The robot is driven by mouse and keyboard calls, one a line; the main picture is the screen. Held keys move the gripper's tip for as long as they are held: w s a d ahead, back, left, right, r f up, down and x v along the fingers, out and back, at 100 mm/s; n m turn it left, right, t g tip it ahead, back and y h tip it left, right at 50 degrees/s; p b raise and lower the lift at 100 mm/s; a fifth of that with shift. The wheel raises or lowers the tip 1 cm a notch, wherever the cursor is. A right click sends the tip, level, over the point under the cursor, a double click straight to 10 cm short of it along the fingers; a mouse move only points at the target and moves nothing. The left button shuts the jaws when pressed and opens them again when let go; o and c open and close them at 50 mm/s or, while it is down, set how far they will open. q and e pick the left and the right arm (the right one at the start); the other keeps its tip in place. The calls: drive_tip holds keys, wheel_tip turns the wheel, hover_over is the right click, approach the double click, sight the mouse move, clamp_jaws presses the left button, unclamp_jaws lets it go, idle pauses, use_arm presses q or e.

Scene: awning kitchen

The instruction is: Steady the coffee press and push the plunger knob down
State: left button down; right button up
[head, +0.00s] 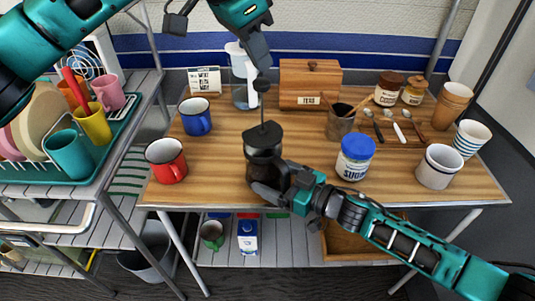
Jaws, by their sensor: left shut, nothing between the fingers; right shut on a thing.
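The coffee press (263,141) stands upright near the front middle of the wooden table, dark all over. Its plunger rod rises from the lid to a black knob (261,84), well above the lid. My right gripper (268,182) is shut on the press low on its body, from the front right; the arm hides part of the press's lower side. My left gripper (262,68) comes down from above, shut and empty, with its tips just above or at the knob. I cannot tell whether they touch it.
A red mug (166,161) and a blue mug (196,117) stand to the left. A sugar jar (355,157) and a white mug (439,167) stand to the right. Behind are a clear pitcher (243,78) and a wooden box (309,84). A dish rack (100,150) is at far left.

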sight(257, 81)
use_arm(q)
drive_tip(key=shift+f, duration=0.15)
drive_tip(key=shift+f, duration=4.75)
drive_tip(key=shift+r, duration=3.05)
drive_tip(key=v, duration=1.2)
